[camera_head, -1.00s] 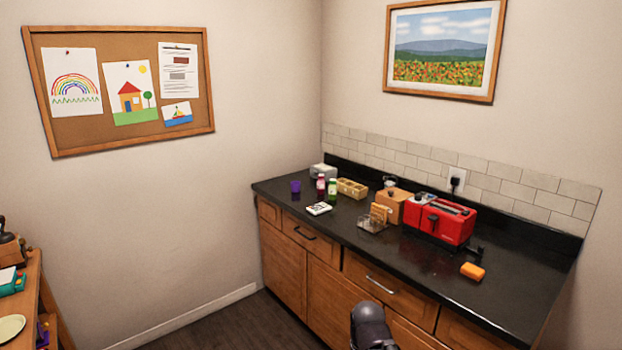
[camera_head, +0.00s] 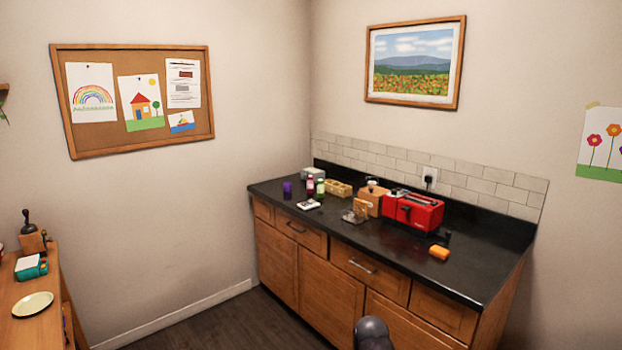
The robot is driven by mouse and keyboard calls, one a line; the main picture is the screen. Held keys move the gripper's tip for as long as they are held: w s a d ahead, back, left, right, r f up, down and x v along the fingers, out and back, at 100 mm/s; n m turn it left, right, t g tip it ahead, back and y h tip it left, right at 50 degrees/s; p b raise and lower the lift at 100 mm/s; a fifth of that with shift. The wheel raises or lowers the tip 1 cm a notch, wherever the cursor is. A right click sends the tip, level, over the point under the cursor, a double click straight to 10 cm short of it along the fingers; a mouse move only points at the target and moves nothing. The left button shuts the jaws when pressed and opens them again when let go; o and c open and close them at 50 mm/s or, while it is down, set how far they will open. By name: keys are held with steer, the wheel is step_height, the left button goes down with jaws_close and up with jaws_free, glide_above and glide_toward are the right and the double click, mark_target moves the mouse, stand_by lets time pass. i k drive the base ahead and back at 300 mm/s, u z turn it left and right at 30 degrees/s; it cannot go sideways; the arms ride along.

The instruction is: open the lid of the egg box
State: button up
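A small tan box with compartments (camera_head: 338,188) stands at the back of the black counter, against the tiled wall; it may be the egg box, but it is too small to tell. I cannot make out a lid or eggs. A dark rounded part of my own arm shows at the bottom edge, in front of the cabinets. My gripper is not in view.
A wooden table (camera_head: 50,305) with a plate (camera_head: 33,305) stands left. The floor between is clear.

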mark_target(313, 171)
steer(key=u, duration=0.5)
steer(key=i, duration=0.7)
steer(key=u, duration=0.55)
steer(key=i, duration=1.5)
steer(key=z, duration=0.55)
steer(key=i, duration=1.05)
steer(key=z, duration=0.55)
